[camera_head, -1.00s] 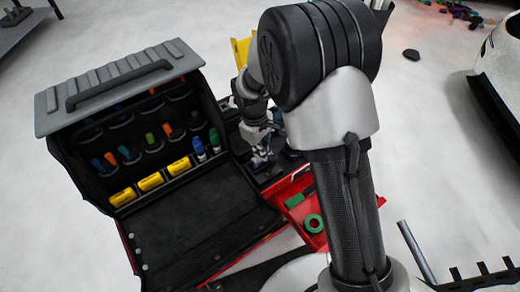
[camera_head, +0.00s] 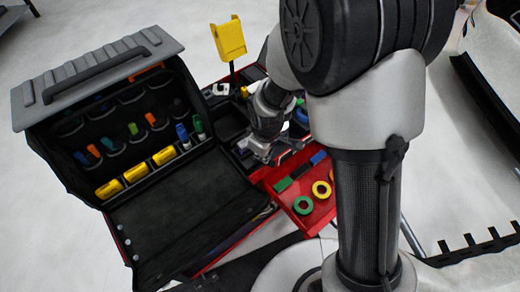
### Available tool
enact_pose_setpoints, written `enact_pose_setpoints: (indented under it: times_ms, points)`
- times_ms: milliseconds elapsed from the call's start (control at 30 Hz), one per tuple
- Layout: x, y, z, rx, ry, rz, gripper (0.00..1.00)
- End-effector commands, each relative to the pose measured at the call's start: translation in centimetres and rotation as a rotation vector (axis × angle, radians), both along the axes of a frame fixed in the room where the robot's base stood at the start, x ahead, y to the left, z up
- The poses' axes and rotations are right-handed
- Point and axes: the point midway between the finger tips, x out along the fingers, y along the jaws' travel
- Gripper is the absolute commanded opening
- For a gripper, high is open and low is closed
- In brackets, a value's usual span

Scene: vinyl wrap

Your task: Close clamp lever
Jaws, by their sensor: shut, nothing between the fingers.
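My gripper (camera_head: 262,155) points down over the dark tray area of the tool cart, just right of the open black tool case. It is shut with nothing held. My wrist and arm cover much of the middle of the view. I cannot make out a clamp lever for certain. A small white and dark item (camera_head: 220,89) sits at the back of the tray, left of my wrist. A yellow panel (camera_head: 229,38) stands upright on a dark post behind it.
The open case (camera_head: 170,215) holds several markers and yellow boxes. A pale curved body panel (camera_head: 487,50) is at right.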

Motion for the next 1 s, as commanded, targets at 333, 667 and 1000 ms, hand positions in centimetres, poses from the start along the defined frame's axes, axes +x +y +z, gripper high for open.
enact_pose_setpoints:
  times_ms: [333, 667, 1000]
  points:
    - [-0.7, -0.4, -0.5, -0.003, 0.008, 0.000, 0.00]
    - [-0.9, -0.5, -0.7, -0.005, 0.016, -0.001, 0.00]
    - [-0.8, -0.4, 1.1, -0.004, 0.014, -0.002, 0.00]
